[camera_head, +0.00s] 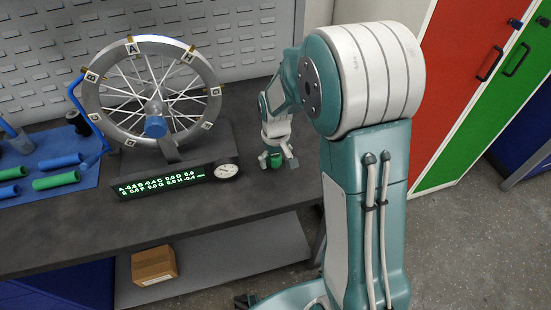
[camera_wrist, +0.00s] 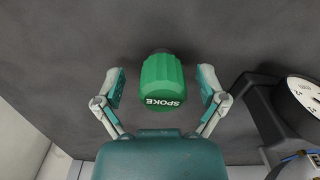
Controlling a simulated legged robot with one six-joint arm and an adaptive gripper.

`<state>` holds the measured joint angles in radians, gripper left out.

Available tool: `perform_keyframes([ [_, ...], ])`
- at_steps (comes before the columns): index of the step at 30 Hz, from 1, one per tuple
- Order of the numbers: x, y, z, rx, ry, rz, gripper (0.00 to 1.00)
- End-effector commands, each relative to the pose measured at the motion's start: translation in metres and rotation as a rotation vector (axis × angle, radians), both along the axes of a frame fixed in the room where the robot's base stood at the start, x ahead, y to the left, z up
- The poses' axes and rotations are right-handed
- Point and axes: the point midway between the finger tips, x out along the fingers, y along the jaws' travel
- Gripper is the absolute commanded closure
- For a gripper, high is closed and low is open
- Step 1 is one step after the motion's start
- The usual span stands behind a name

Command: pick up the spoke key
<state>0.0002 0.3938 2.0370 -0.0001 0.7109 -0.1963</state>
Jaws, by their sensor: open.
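The spoke key is a green, ribbed handle marked "SPOKE" (camera_wrist: 161,80), with a dark end, lying on the dark workbench top. In the wrist view it sits between the two fingers of my gripper (camera_wrist: 160,88), with a gap on each side. In the head view the green key (camera_head: 275,161) shows small below my gripper (camera_head: 279,160), partly hidden by the fingers. My gripper is open and points down at the bench. I cannot tell whether the fingertips touch the bench.
A truing stand (camera_head: 172,148) with a spoked wheel (camera_head: 118,112) stands left of my gripper. Its dial gauge (camera_head: 226,171) is close by and also shows in the wrist view (camera_wrist: 303,96). A blue mat (camera_head: 87,180) with green and blue handles lies far left. A pegboard wall (camera_head: 240,40) rises behind.

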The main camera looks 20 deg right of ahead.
Motion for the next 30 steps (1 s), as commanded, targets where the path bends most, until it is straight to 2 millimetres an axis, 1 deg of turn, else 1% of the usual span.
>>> perform_keyframes([
  [7, 0.0, 0.0, -0.002, 0.0, 0.0, 0.0, 0.09],
  [8, 0.0, 0.0, -0.002, 0.0, 0.0, 0.0, 0.23],
  [9, 0.0, 0.0, -0.002, 0.0, 0.0, 0.0, 0.41],
  [11, 0.0, 0.0, -0.002, 0.0, 0.0, 0.0, 0.67],
  [12, 0.0, 0.0, -0.002, 0.0, 0.0, 0.0, 0.85],
  [13, 0.0, 0.0, -0.002, 0.0, 0.0, 0.0, 0.98],
  [24, 0.0, 0.0, -0.001, 0.0, 0.0, 0.0, 0.98],
  [26, 0.001, 0.0, 0.001, 0.0, -0.001, 0.0, 0.98],
  [30, 0.001, 0.0, 0.014, 0.0, -0.003, 0.0, 0.98],
])
